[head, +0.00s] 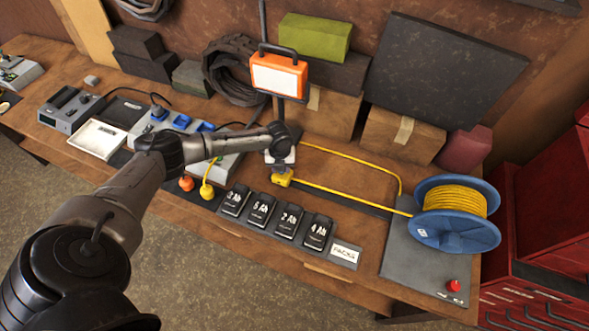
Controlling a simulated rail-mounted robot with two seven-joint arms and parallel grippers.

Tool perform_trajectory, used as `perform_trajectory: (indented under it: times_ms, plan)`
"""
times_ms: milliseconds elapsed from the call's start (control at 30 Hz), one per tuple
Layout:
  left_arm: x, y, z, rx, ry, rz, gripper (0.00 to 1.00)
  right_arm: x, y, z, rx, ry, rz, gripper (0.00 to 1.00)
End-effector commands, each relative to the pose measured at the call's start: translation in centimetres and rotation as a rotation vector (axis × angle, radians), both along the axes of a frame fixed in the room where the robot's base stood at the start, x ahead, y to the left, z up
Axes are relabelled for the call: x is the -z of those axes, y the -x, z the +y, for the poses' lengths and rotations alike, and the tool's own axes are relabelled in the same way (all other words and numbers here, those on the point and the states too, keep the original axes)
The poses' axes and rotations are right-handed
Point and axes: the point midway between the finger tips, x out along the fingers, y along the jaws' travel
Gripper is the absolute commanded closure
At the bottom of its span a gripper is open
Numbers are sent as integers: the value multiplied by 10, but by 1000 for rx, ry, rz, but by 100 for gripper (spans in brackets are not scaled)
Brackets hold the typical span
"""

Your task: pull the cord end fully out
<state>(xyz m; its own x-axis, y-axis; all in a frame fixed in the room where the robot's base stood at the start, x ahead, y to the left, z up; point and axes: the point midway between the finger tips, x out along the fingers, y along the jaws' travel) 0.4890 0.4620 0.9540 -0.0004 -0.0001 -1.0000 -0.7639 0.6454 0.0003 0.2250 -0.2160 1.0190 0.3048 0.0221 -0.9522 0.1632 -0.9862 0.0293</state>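The yellow cord end (283,179), a small block-shaped piece, is on the wooden bench near its middle in the head view. A yellow cord (345,198) runs almost straight from it to the blue reel (425,230) at the right, which carries more wound yellow cord. My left gripper (281,167) points down directly at the cord end, touching it or very close. Its fingertips are too small and partly hidden to show whether they are closed on it. My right gripper is not in view.
A second stretch of yellow cord (350,157) runs behind. Battery packs (275,217) lie in front, and two plugs, orange (186,184) and yellow (206,191), to their left. An orange lamp (279,77) stands behind my gripper. A red button (454,285) is near the reel.

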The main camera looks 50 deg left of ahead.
Motion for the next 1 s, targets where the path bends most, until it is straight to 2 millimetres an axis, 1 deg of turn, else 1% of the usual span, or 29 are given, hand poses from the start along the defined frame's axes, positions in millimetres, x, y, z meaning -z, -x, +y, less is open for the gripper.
perform_trajectory:
  times_ms: [33, 200, 567, 600, 833, 1000]
  plan:
    - [-1, 2, 5, -1, -1, 0, 100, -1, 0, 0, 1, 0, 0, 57]
    - [0, 5, 11, 0, 0, -1, 100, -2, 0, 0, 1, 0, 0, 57]
    - [0, 6, 13, -3, -3, 1, 100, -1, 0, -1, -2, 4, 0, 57]
    - [0, 6, 13, -3, -3, 1, 61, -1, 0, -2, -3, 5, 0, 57]
    - [0, 6, 13, -2, -2, 1, 39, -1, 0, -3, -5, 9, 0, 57]
    - [0, 6, 12, -2, -1, 0, 39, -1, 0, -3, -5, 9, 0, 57]
